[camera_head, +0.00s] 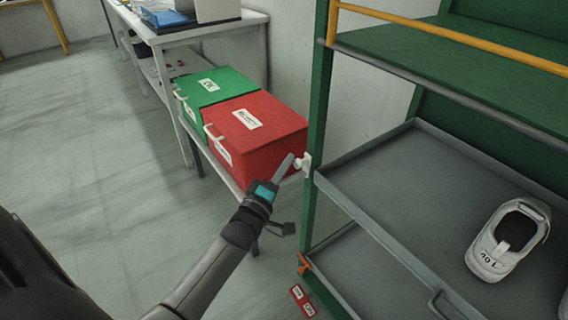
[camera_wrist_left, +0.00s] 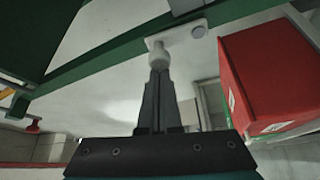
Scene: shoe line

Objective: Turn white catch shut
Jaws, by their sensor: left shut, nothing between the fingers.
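The white catch (camera_head: 304,163) is fixed to the green post of the rack, at the level of the middle tray. In the left wrist view the white catch (camera_wrist_left: 187,35) shows a flat plate on the green bar and a rounded knob. My left gripper (camera_head: 290,160) is shut and empty, with its fingertips right at the catch. In the left wrist view the closed fingertips (camera_wrist_left: 159,72) are against or just short of the knob; I cannot tell whether they touch. My right gripper is not in view.
A red box (camera_head: 262,136) and a green box (camera_head: 216,90) sit on a low shelf just left of the catch. An orange catch (camera_head: 303,263) is lower on the post. A white shoe (camera_head: 492,250) lies on the grey tray (camera_head: 400,190). The floor at left is clear.

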